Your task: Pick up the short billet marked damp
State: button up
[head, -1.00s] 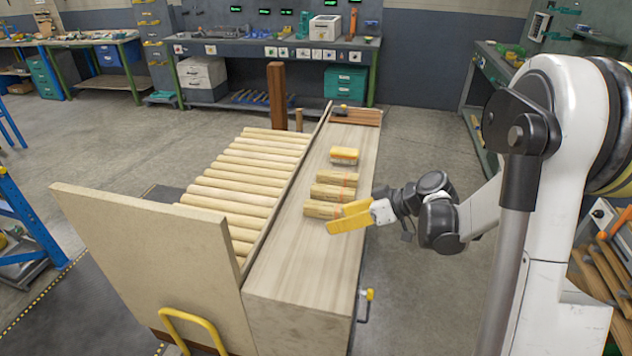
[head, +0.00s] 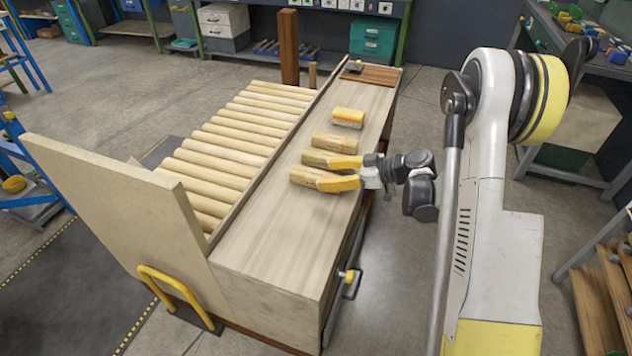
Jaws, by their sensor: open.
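Three short, pale wooden billets lie side by side on the flat bench top: a far one (head: 334,142), a middle one (head: 316,157) and a near one (head: 303,176). Any damp marking is too small to read. My gripper (head: 326,172) reaches in from the right with its yellow fingers apart. The upper finger overlaps the right part of the middle billet in the picture. The lower finger overlaps the right end of the near billet. I cannot tell whether either finger touches wood. Nothing is held.
A yellow-topped block (head: 348,115) lies beyond the billets. A brown slatted board (head: 371,74) with a small dark item is at the bench's far end. Long round billets (head: 232,143) fill the rack to the left, behind a low rail. The near bench top (head: 275,240) is clear.

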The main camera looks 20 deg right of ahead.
aim_at(319, 174)
jog(key=b+x, duration=0.1)
jog(key=x, duration=0.3)
jog(key=shift+w+f+b, duration=0.1)
jog(key=shift+f+b, duration=0.1)
jog(key=shift+b, duration=0.15)
grip_shut()
jog(key=shift+r, duration=0.1)
